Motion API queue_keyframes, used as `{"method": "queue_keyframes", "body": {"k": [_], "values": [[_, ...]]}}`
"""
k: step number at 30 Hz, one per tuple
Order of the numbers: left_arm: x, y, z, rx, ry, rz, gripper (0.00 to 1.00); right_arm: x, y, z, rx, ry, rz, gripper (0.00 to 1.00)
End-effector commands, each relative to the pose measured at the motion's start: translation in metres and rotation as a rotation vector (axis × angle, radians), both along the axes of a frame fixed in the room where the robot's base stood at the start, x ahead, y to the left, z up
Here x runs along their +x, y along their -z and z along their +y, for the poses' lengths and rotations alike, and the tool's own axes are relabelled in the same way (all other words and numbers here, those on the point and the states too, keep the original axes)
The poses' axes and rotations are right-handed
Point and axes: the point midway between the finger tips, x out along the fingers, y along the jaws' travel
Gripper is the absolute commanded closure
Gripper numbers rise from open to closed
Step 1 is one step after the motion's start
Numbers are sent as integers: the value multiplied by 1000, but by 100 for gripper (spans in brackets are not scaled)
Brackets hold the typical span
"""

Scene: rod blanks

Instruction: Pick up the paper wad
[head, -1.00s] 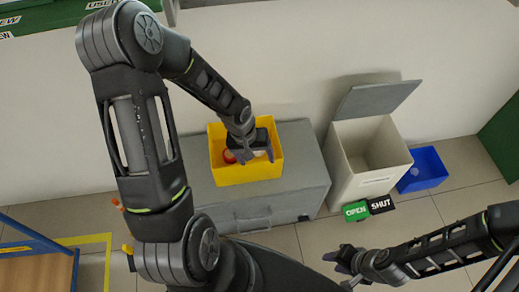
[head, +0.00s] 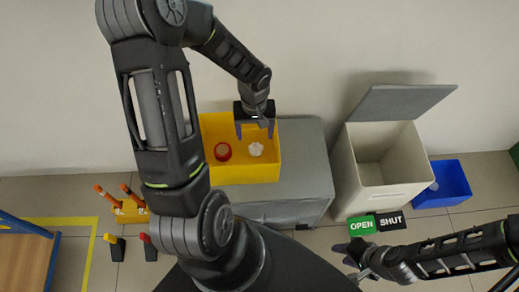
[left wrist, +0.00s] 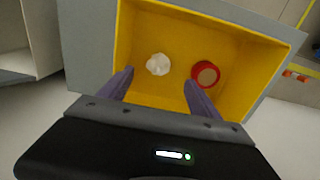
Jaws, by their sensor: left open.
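The paper wad (head: 256,149) is a small crumpled white ball on the floor of the yellow bin (head: 240,172). It also shows in the left wrist view (left wrist: 158,64), beyond and between my fingers, nearer the left one. My left gripper (head: 255,132) is open and empty above the bin, with its fingers apart and not touching the wad. In the left wrist view the left gripper (left wrist: 158,82) points into the bin (left wrist: 212,31). My right gripper (head: 352,254) is low at the right; whether its jaws are apart is unclear.
A red round roll (head: 222,151) lies beside the wad in the bin. The bin stands on a grey cabinet (head: 305,165). To its right are a cream box with an open lid (head: 382,172), a blue bin (head: 455,182) and an OPEN/SHUT sign (head: 376,223).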

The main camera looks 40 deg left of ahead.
Motion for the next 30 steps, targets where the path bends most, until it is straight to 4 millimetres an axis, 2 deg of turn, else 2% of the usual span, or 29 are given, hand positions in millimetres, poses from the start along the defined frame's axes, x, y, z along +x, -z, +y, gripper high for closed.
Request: {"method": "queue_keyframes", "body": {"k": [1, 13, 21, 30], "values": [[0, 9, 0, 0, 0, 0, 28, 0, 9, 0, 0, 0, 0, 64], [0, 9, 0, 0, 1, 0, 28, 0, 8, 0, 0, 0, -1, 64], [0, 34, 0, -1, 1, 2, 28, 0, 13, 0, 0, 0, -1, 64], [0, 35, 0, 0, 1, 0, 28, 0, 13, 0, 0, 0, -1, 64]]}}
